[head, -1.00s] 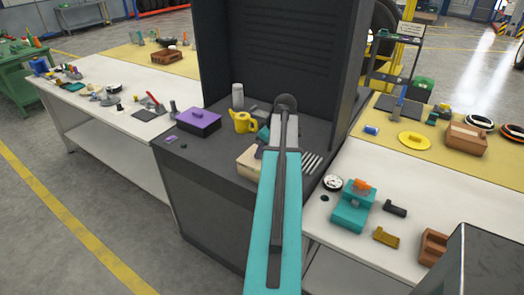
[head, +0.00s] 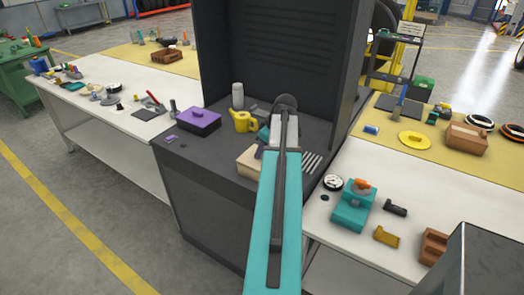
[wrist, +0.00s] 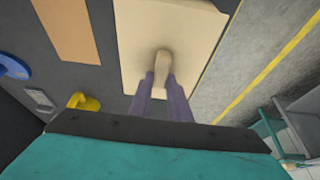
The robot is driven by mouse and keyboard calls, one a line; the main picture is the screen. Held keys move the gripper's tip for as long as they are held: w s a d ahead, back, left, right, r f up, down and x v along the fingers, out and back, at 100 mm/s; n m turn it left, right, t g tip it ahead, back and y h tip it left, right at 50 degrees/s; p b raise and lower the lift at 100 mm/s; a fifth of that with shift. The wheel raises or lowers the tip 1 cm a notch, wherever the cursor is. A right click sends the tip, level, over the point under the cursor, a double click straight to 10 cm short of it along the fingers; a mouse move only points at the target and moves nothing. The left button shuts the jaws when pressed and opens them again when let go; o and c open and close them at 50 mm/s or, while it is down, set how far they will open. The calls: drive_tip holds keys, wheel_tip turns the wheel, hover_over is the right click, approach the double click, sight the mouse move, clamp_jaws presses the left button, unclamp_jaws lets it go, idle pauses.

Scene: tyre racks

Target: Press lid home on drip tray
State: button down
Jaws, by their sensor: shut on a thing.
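A cream lid (wrist: 180,28) with a raised knob (wrist: 162,62) fills the upper middle of the wrist view. My gripper (wrist: 162,82) is shut on this knob, a finger on each side. In the head view a cream block (head: 248,163) sits on the dark bench, partly behind my arm. It appears to be the lid and drip tray together, but lid and tray cannot be told apart there. The tray is hidden under the lid in the wrist view. Whether the lid is fully seated or has a gap cannot be told. My arm hides my fingertips in the head view.
A tan flat piece (wrist: 68,28) lies beside the lid. The tall dark back panel (head: 270,50) stands behind.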

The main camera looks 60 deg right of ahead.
drive_tip(key=c, duration=1.1)
unclamp_jaws()
drive_tip(key=shift+r, duration=0.2)
drive_tip(key=shift+r+p, duration=1.9)
drive_tip(key=shift+r, duration=1.45)
clamp_jaws()
drive_tip(key=shift+f+b, duration=1.55)
drive_tip(key=shift+f, duration=1.3)
